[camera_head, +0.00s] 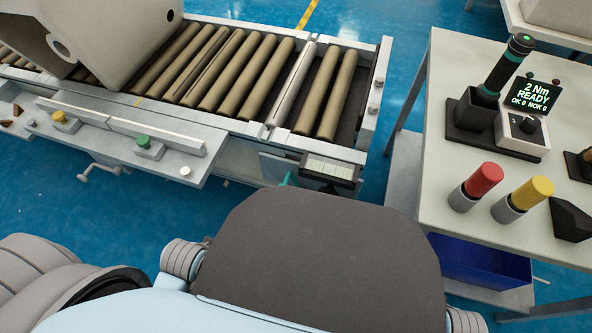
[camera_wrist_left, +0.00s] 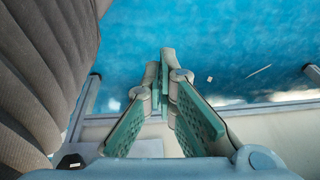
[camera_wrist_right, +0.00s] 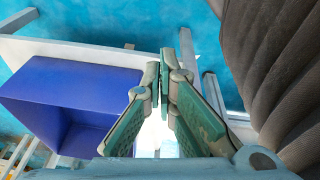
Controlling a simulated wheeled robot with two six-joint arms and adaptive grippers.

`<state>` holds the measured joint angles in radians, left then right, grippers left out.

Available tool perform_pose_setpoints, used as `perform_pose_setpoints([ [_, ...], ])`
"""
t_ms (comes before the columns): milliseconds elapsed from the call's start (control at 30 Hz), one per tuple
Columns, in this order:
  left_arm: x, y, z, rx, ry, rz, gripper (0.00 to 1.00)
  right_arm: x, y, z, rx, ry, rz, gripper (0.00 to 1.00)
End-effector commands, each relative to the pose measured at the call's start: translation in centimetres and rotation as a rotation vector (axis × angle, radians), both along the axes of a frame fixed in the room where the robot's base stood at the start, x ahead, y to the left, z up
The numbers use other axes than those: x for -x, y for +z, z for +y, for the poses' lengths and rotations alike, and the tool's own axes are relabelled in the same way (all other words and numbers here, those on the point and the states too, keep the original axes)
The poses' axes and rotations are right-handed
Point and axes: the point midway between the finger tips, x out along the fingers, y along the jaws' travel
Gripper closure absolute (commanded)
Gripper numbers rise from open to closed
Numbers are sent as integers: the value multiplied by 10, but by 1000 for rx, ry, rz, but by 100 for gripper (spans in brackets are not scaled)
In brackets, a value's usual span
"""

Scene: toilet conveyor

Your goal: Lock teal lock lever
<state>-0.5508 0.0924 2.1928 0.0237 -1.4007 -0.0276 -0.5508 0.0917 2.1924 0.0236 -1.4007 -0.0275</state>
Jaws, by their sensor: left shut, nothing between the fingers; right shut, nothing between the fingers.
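A small teal piece (camera_head: 289,180) shows under the right end of the roller conveyor in the head view. It may be the teal lock lever, but it is mostly hidden behind my dark body panel and its position cannot be told. My left gripper (camera_wrist_left: 164,70) is shut and empty above the blue floor in the left wrist view. My right gripper (camera_wrist_right: 170,70) is shut and empty, with a blue bin (camera_wrist_right: 70,95) at its left in the right wrist view. Neither gripper can be made out in the head view. Neither wrist view shows the lever.
The conveyor (camera_head: 225,128) has a large pale toilet-like part (camera_head: 105,40) at its left, and yellow (camera_head: 60,117) and green (camera_head: 143,141) knobs on its front. At right, a table (camera_head: 440,130) holds a screwdriver stand, a display, and red and yellow capped cylinders. Blue floor lies between.

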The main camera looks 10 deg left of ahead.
Motion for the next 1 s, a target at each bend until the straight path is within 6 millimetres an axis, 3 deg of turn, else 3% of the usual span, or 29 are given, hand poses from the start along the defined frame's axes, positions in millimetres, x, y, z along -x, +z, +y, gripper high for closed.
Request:
perform_pose_setpoints([
  [233,4,-1,0,1,-2,11,100,3,-1,1,-1,-1,9,100],
  [367,-7,20,-5,-6,-75,19,100,1,11,-3,2,-2,16,100],
  [467,-29,61,-13,-18,-241,36,100,2,30,-8,8,-12,26,100],
  [567,-61,116,-28,-28,-489,52,100,8,54,-15,14,-24,39,100],
  [700,-110,189,-55,-32,-875,49,100,31,78,-26,25,-38,58,100],
  [733,-123,201,-64,-31,-982,44,100,42,76,-28,26,-42,69,100],
  [767,-136,201,-75,-25,-1099,37,100,56,62,-30,27,-46,80,100],
  [800,-148,190,-88,-18,-1235,27,100,74,38,-31,26,-51,93,100],
  [833,-156,187,-97,-14,-1326,18,100,87,26,-32,26,-53,102,100],
  [1000,-184,190,-131,-2,-1676,-41,100,141,1,-33,22,-60,131,100],
])
